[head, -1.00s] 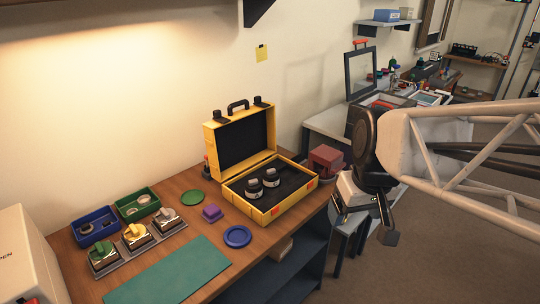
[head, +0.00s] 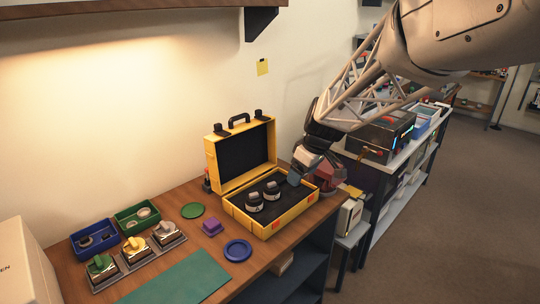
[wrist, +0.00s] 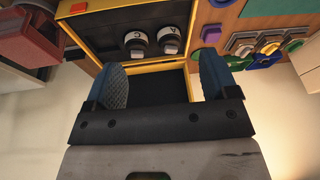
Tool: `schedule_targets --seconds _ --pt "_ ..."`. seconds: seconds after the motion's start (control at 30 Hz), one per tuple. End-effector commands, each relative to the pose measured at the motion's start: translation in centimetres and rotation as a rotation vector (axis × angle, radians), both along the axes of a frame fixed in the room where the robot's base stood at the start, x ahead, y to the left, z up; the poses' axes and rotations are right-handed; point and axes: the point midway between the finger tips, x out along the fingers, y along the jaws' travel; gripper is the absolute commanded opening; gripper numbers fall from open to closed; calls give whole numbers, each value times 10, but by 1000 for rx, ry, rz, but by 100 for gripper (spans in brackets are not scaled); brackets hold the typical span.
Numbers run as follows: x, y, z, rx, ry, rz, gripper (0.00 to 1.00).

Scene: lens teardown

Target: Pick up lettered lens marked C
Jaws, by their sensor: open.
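The lens marked C (wrist: 136,42) stands in the open yellow case (wrist: 150,68), left of the lens marked A (wrist: 171,38) in the wrist view. Both are black with pale lettered faces. In the head view, the C lens (head: 271,190) appears to be the right one and the A lens (head: 254,203) the left one, their letters too small to read. My gripper (head: 302,172) is above the right end of the case (head: 268,231). In the wrist view my gripper (wrist: 161,78) has its blue fingers wide apart, with nothing between them, and the lenses lie beyond the fingertips.
The case's raised lid (head: 240,155) stands behind its tray. A red bin (head: 328,178) is close on the right. A purple block (head: 211,228), blue disc (head: 237,250) and green disc (head: 192,210) lie left of the case. A green mat (head: 178,278) lies at the front.

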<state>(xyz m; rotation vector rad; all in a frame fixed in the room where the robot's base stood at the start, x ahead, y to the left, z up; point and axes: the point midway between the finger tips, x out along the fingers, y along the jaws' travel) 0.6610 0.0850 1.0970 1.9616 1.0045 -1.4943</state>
Motion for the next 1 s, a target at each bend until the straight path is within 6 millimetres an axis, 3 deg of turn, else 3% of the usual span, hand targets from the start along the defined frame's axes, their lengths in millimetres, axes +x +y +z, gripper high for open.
schedule_targets --seconds 0.2,0.5,0.7,1.0 --pt "56 19 -34 21 -24 138 80" --pt "121 43 -84 47 -71 310 80" --pt "144 52 -104 56 -91 374 80" --pt "148 54 -109 58 -98 390 80"
